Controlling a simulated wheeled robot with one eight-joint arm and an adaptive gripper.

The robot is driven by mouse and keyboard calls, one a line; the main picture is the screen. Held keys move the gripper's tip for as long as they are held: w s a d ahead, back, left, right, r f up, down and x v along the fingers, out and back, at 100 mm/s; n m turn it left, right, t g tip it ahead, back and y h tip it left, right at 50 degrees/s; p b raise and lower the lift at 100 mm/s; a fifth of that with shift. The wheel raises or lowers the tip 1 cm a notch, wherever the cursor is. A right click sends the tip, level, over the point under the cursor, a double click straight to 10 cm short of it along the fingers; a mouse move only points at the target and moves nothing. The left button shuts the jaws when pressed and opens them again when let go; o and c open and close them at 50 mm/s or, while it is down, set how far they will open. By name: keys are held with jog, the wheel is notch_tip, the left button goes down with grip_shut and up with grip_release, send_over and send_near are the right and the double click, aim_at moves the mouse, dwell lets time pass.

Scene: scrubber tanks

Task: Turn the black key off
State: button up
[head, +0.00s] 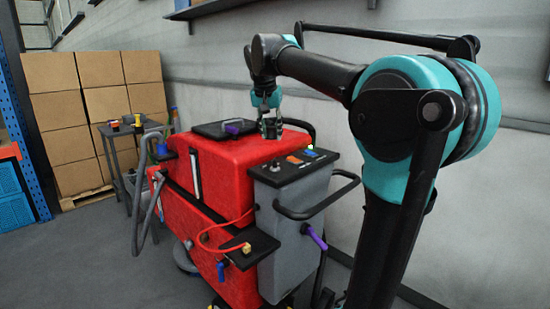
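The red scrubber machine (230,170) stands in the middle of the head view. Its grey rear console has a black control panel (295,165) on top. A small dark knob with a grey base (275,167) sits at the panel's left end; it may be the black key, but it is too small to tell its shape or turned position. No held object shows. Its fingers are too small to tell open from shut.
A black handlebar (325,205) loops around the console. A black lid with a purple handle (234,128) lies left of my gripper. A wall stands behind.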

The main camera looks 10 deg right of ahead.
aim_at(275, 158)
jog(key=x, duration=1.1)
jog(key=shift+f, duration=0.25)
grip_shut()
